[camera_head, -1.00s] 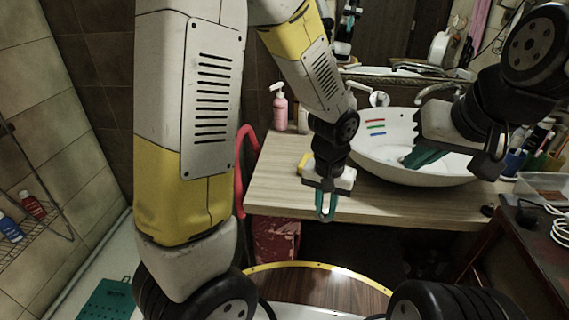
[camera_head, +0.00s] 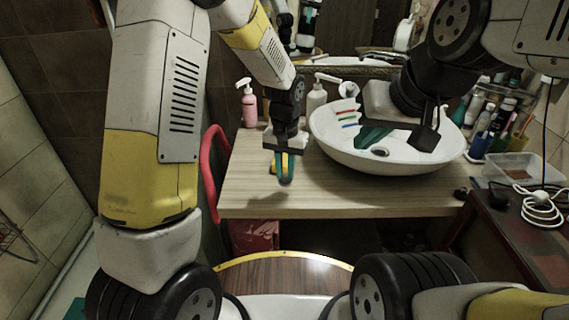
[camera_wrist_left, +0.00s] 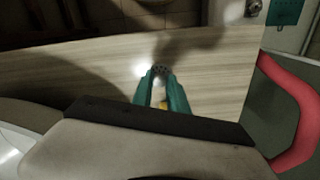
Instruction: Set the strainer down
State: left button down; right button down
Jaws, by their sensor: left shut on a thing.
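My left gripper (camera_head: 284,170), with teal fingers, points down over the wooden counter (camera_head: 340,200), left of the white basin. In the left wrist view its fingers (camera_wrist_left: 160,90) are shut on a small dark round perforated piece, the strainer (camera_wrist_left: 160,70), at the tips. In the head view the strainer is too small to make out. I cannot tell whether it touches the counter. My right gripper (camera_head: 378,137) hangs over the white basin (camera_head: 340,152); the angle hides whether its jaws are open.
A pink pump bottle (camera_head: 249,104) and a white pump bottle (camera_head: 316,98) stand at the back. Toiletries (camera_head: 490,125) and a clear tray (camera_head: 518,168) are at the right. The front counter strip is mostly clear.

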aim_at(285, 178)
pick_arm(q)
jog(key=shift+w+a+f, duration=0.1)
jog(key=shift+w+f, duration=0.1)
jog(key=shift+w, duration=0.3)
jog(key=shift+f, duration=1.6)
jog(key=c, duration=1.3)
grip_release()
jog(key=shift+f, duration=0.1)
